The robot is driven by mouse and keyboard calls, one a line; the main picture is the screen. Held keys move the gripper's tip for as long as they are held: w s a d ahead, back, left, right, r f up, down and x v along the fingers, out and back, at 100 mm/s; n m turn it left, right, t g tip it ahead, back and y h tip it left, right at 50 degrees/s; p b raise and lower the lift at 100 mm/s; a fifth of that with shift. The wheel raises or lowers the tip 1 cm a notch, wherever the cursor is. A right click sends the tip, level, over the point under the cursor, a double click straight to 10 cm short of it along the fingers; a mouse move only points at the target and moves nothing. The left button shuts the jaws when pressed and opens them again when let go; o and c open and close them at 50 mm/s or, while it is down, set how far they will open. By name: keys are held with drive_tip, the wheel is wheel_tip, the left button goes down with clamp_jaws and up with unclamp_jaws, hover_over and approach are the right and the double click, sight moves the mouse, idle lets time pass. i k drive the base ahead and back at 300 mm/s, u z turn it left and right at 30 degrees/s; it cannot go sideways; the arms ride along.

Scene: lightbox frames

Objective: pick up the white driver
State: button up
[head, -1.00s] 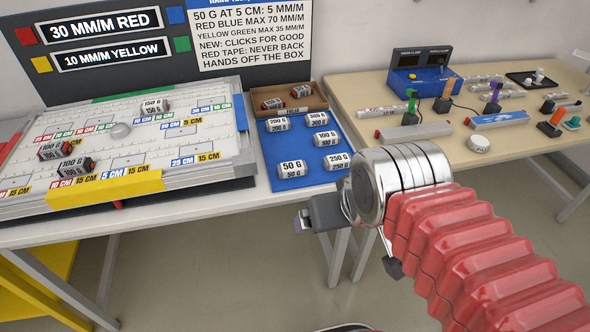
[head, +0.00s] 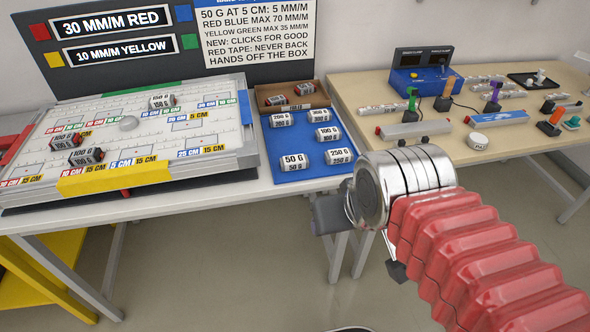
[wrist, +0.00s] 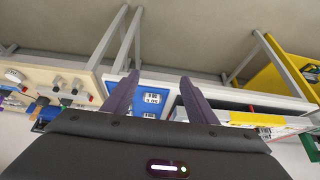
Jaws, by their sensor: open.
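No thing in these frames can be clearly told as the white driver. A small white piece (head: 540,76) stands on a black tray at the back of the right bench; it is too small to name. My gripper (head: 322,214) is in front of the benches, beyond the front edge of the left table. In the wrist view my gripper (wrist: 158,80) has its two dark fingers wide apart with nothing held. A blue mat and a labelled weight show beyond them.
The wooden bench (head: 380,155) holds colored upright tools, a round white disc (head: 477,141) and grey bars. The left table bears a large board (head: 95,115), a blue mat (head: 285,145) with several weights, and a brown box (head: 290,104). Open floor lies in front.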

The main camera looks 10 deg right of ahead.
sight(296, 161)
drive_tip(key=k, duration=1.2)
drive_tip(key=u, duration=0.3)
drive_tip(key=i, duration=0.95)
drive_tip(key=u, duration=0.35)
drive_tip(key=i, duration=1.05)
drive_tip(key=z, duration=0.1)
